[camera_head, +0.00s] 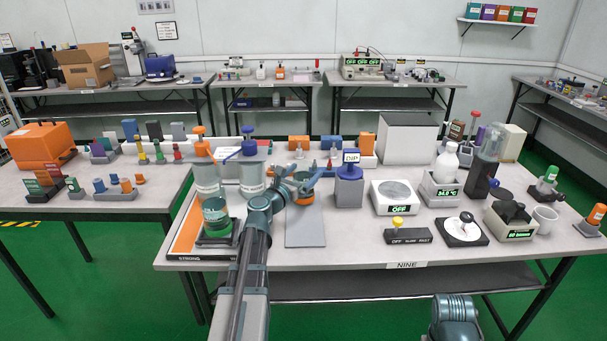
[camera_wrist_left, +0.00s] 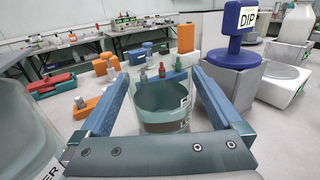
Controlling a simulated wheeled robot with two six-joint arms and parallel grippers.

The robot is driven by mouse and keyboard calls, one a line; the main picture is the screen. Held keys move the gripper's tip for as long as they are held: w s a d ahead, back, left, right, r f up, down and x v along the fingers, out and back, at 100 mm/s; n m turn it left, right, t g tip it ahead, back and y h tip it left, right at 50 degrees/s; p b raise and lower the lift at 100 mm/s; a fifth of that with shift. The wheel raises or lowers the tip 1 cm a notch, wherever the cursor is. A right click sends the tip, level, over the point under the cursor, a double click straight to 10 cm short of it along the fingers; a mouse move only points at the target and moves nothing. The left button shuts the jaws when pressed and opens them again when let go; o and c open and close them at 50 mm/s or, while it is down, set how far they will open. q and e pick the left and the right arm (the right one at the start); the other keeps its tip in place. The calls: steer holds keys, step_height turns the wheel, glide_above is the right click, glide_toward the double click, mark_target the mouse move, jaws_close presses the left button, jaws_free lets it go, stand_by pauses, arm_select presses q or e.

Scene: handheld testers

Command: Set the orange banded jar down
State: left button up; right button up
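The orange banded jar (camera_head: 305,199) is a clear, teal-tinted vessel with an orange band low down. It stands upright over the back end of a grey plate (camera_head: 305,230); I cannot tell whether its base touches. My left gripper (camera_head: 304,177) has a finger on each side of it and appears closed on it. In the left wrist view the open-topped jar (camera_wrist_left: 162,100) fills the space between the two blue fingers; its lower part is hidden by the gripper. My right gripper is out of view; only part of the right arm shows at the bottom.
Left of the gripper, a green banded jar (camera_head: 216,216) stands on an orange-edged board (camera_head: 187,232). Taller jars (camera_head: 207,180) stand behind it. A blue DIP tester (camera_head: 349,172) and a grey-topped OFF device (camera_head: 395,195) stand to the right. The plate's front part is clear.

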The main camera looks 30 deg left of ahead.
arm_select(q)
steer(key=shift+r, duration=0.2)
steer(key=s, duration=1.2)
steer(key=d+f+m+g+h+p, duration=0.1)
steer(key=d+m+g+h+p, duration=0.8)
steer(key=d+m, duration=1.5)
steer(key=s+d+m+g+y+p, duration=0.25)
steer(key=s+d+p, duration=0.2)
steer(key=d, duration=0.25)
steer(key=s+d+m+g+y+p, duration=0.2)
steer(key=s+d+m+g+p, duration=0.2)
steer(key=d+p, duration=0.15)
steer(key=s+d+r+m+g+y+p, duration=0.1)
steer(key=s+r+m+g+y+p, duration=0.1)
steer(key=s+m+y, duration=0.4)
steer(key=s+m+g+p, duration=0.1)
steer(key=s+m+p, duration=0.1)
steer(key=m, duration=0.1)
steer(key=shift+d+r+p, duration=0.15)
steer(key=shift+r+p, duration=0.15)
steer(key=shift+p, duration=0.1)
